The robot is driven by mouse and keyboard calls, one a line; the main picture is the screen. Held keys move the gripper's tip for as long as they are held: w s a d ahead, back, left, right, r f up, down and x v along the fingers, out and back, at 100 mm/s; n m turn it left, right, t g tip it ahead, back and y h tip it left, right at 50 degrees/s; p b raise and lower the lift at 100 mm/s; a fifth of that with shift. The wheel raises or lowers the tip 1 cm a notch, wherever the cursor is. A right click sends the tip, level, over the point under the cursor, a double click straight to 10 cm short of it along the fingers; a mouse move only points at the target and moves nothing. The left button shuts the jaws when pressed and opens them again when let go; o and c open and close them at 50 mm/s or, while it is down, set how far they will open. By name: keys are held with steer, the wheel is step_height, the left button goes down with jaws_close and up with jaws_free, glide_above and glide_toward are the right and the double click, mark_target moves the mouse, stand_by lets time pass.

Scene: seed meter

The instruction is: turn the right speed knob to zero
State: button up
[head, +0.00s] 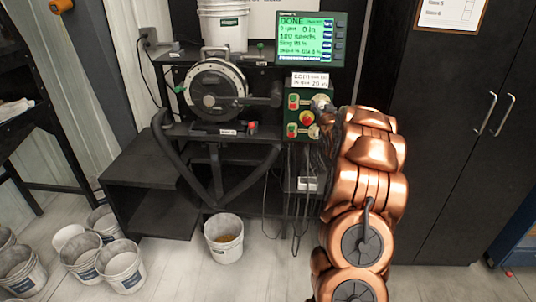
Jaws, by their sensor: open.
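The green control box (300,88) is mounted right of the seed meter, below a lit display (306,40). Red and green buttons (292,130) and a red-and-yellow button (307,117) show on its face. My gripper (322,104) is open at the right side of this box, close to its face. Its fingers are small and partly hidden by my arm, which comes up from below. The right speed knob cannot be made out; my gripper and arm cover that part of the box. I cannot tell whether the fingers touch it.
The round seed meter (217,90) stands on a black frame left of the box. A white bucket (223,28) is above it. Several buckets (122,266) stand on the floor at left. Cables hang below the box. Dark cabinets (460,150) close off the right.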

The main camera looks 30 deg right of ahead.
steer(key=b+v, duration=0.3)
steer(key=v, duration=0.4)
steer(key=s+a+f+n+g+y, duration=0.1)
steer(key=s+a+g+y, duration=0.1)
steer(key=a, duration=0.7)
steer(key=s+a+f+n+g+y+p, duration=0.1)
steer(key=s+a+f+g+y, duration=0.1)
steer(key=a, duration=0.7)
steer(key=s+a+f+n+g+y, duration=0.1)
steer(key=s+a+f+g+y, duration=0.1)
steer(key=a, duration=0.8)
steer(key=shift+s+n+y, duration=0.4)
steer(key=shift+y, duration=0.2)
steer(key=shift+a, duration=0.2)
steer(key=s+a+f+n+g+y+p, duration=0.15)
steer(key=s+a+g, duration=0.35)
steer(key=s+a, duration=0.9)
steer(key=s+a+n+g, duration=0.1)
steer(key=s+a+g, duration=0.2)
steer(key=s, duration=0.8)
steer(key=s+a+n+g+y, duration=0.1)
steer(key=s+a+g, duration=0.1)
steer(key=s, duration=0.9)
steer(key=shift+s+a+r+g, duration=0.25)
steer(key=shift+a+r+g, duration=0.15)
steer(key=shift+a, duration=0.1)
